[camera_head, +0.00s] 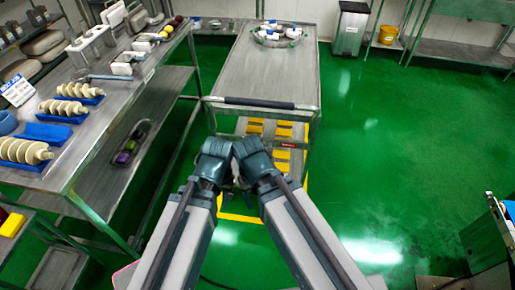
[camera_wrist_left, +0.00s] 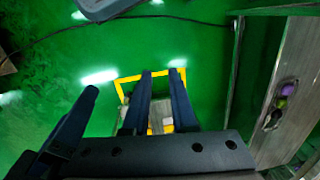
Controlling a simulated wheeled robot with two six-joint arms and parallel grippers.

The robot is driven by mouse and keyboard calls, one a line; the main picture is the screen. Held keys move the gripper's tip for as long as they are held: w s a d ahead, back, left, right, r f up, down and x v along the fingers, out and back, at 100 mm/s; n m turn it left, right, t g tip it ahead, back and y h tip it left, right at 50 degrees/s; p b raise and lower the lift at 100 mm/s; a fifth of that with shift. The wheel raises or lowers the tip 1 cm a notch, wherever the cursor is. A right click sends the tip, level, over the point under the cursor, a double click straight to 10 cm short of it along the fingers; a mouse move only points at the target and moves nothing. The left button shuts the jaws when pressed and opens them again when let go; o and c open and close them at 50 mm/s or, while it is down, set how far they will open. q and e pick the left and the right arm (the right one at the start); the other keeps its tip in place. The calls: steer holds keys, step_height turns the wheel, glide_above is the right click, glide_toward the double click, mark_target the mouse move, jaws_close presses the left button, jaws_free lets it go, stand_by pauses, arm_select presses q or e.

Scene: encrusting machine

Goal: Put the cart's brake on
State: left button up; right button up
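The cart (camera_head: 265,62) is a grey metal trolley in the upper middle of the head view, with a dark push bar (camera_head: 258,103) on its near end. A small red part (camera_head: 288,146) shows low on its near right side; I cannot tell whether it is the brake. My two wrists meet just in front of the cart, pointing down. The right gripper's fingers are not clear.
Yellow floor tape (camera_wrist_left: 122,78) marks the floor below my grippers. The green floor (camera_head: 400,140) on the right is open.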

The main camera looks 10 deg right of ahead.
arm_select(q)
steer(key=w+d+f+t+b, duration=0.1)
steer(key=w+d, duration=0.1)
steer(key=w, duration=0.3)
steer(key=w+d+f+t+h+b, duration=0.1)
steer(key=w+d+f+b, duration=0.1)
steer(key=w, duration=0.4)
steer(key=w+d+f+t+b, duration=0.1)
steer(key=w+d, duration=0.1)
steer(key=w, duration=0.4)
steer(key=shift+d+f, duration=0.15)
steer(key=shift+d, duration=0.15)
jaws_close()
steer(key=w+d+t+h+b, duration=0.2)
steer(key=w+d, duration=0.5)
steer(key=w, duration=0.9)
steer(key=shift+w+d+f+n+t+b, duration=0.15)
steer(key=shift+f+n+t+b, duration=0.15)
steer(key=shift+t+b, duration=0.6)
